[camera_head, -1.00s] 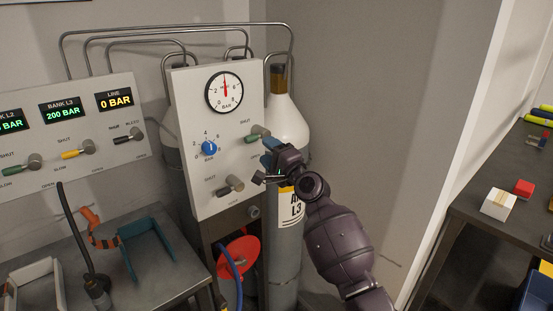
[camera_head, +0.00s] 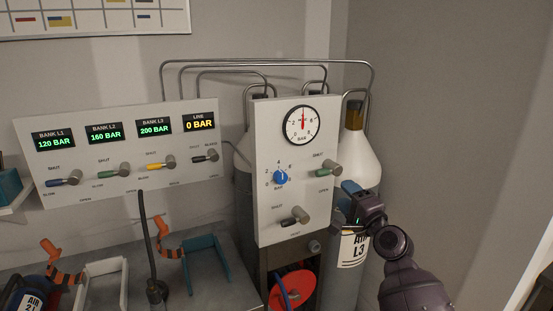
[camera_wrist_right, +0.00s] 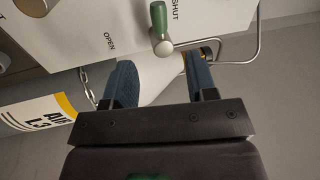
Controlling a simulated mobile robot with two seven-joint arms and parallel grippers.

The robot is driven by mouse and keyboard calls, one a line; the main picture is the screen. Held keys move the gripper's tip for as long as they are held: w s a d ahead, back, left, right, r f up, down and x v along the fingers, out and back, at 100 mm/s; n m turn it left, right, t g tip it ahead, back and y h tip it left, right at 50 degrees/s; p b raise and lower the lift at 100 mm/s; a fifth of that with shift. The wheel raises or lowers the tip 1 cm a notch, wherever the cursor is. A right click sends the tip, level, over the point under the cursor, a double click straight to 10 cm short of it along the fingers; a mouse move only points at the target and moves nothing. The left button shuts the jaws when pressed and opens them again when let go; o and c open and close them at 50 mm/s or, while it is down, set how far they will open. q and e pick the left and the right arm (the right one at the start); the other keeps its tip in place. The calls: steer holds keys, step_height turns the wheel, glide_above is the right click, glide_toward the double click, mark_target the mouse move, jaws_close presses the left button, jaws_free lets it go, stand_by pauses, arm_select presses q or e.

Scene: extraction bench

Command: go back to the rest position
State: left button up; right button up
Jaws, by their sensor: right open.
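My right gripper (camera_head: 352,196) is in front of the cylinder labelled AIR L3 (camera_head: 362,160), just right of the regulator panel (camera_head: 262,215). In the right wrist view its two blue fingers (camera_wrist_right: 160,82) are apart with nothing between them. The green-handled valve lever (camera_head: 328,170) on the panel is near the gripper and apart from it. This lever also shows beyond the fingers in the right wrist view (camera_wrist_right: 159,25). My left gripper is not in view.
A bank panel (camera_head: 120,200) with several levers hangs at left; its displays read 120, 160, 200 and 0 BAR. Below are a bench (camera_head: 215,285), a teal bracket (camera_head: 205,250), orange clamps (camera_head: 65,262) and a red reel (camera_head: 293,290). The wall at right is clear.

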steer(key=s+d+f+n+g+h, duration=0.1)
steer(key=s+f+n, duration=0.3)
steer(key=s+f, duration=0.7)
steer(key=s+d+f+n+g+h+b, duration=0.1)
steer(key=s+d+f+n+g+h, duration=0.1)
steer(key=s+f, duration=1)
steer(key=s+d+f+n+g+h+b, duration=0.1)
steer(key=s+f+n+g+h, duration=0.3)
steer(key=s+f+n, duration=0.4)
steer(key=s+f, duration=0.4)
steer(key=s, duration=0.2)
steer(key=shift+d, duration=0.3)
